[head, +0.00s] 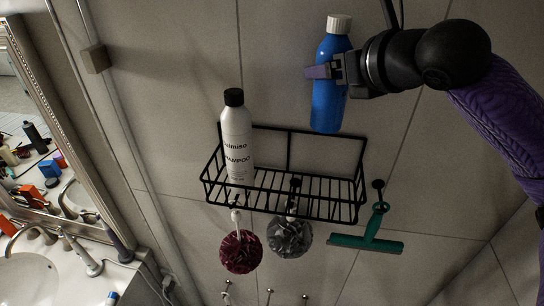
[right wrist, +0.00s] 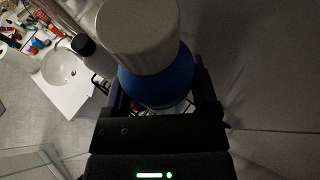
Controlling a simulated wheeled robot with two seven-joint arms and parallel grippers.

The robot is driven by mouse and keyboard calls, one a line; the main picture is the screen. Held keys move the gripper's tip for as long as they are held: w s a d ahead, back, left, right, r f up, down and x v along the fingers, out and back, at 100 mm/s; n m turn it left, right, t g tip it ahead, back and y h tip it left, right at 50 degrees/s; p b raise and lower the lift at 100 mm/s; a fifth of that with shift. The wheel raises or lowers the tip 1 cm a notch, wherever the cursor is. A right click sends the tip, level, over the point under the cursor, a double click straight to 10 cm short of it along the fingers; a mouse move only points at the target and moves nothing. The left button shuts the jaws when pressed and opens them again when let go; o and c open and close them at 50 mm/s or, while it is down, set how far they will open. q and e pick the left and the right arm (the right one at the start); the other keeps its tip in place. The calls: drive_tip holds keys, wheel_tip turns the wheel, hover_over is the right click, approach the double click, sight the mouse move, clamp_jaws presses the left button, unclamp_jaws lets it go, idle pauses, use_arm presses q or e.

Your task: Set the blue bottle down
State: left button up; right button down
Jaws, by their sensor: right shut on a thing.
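The blue bottle (head: 328,85) with a white cap is nearly upright in the head view, in front of the tiled wall. My right gripper (head: 322,71) is shut on its upper body. The bottle's base overlaps the back right of the black wire shelf (head: 205,186) in the picture; I cannot tell whether they touch. In the right wrist view, the blue bottle (right wrist: 155,84) stands between the jaws (right wrist: 160,108), its white cap large and close. My left gripper is in neither view.
A white shampoo bottle (head: 236,135) with a black cap stands on the shelf's left side. The right side of the shelf looks free. Red (head: 240,252) and grey (head: 289,238) bath puffs and a green squeegee (head: 366,240) hang below. A sink (head: 25,278) and mirror (head: 32,150) are left.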

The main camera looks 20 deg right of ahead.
sight(331, 132)
drive_tip(key=f, duration=0.1)
drive_tip(key=s+f, duration=0.1)
drive_tip(key=f, duration=0.1)
drive_tip(key=s+f, duration=0.1)
drive_tip(key=f, duration=0.1)
drive_tip(key=shift+s+d+f, duration=0.1)
drive_tip(key=shift+s+d, duration=0.05)
drive_tip(key=shift+d, duration=0.05)
drive_tip(key=f, duration=0.4)
drive_tip(key=shift+w+a, duration=0.15)
drive_tip(key=shift+w, duration=0.25)
drive_tip(key=shift+s, duration=0.2)
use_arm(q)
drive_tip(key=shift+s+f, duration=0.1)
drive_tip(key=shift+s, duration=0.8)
use_arm(e)
drive_tip(key=shift+w+f, duration=0.1)
drive_tip(key=shift+f, duration=0.5)
unclamp_jaws()
drive_tip(key=shift+r, duration=0.15)
